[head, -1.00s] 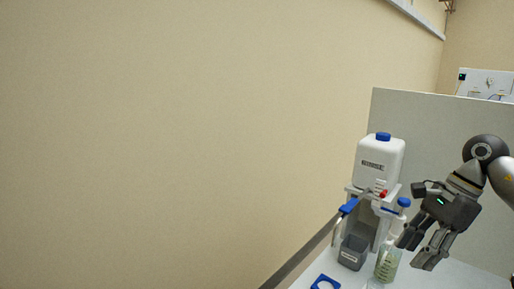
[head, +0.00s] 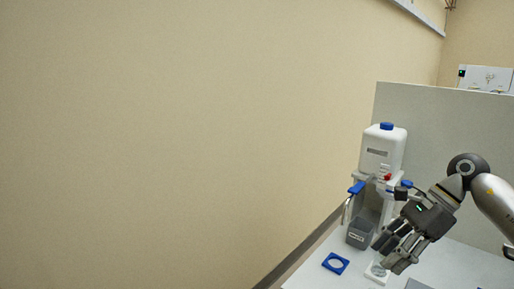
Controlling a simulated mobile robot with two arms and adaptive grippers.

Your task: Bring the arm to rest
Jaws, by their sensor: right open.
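My right gripper (head: 387,258) is at the lower right of the head view, at the end of my arm that comes in from the right. It is open, with its fingers pointing down and left over the white bench (head: 455,266). Nothing shows between the fingers. A pale square pad with a round centre (head: 377,272) lies just below and left of the fingertips, partly covered by them. My left gripper is not in view.
A white jug (head: 382,150) with a blue cap and red tap stands on a stand behind the gripper. A grey bin (head: 360,235) is close left of the fingers. A blue square ring (head: 335,263) lies at the front left. A grey partition (head: 450,130) rises behind.

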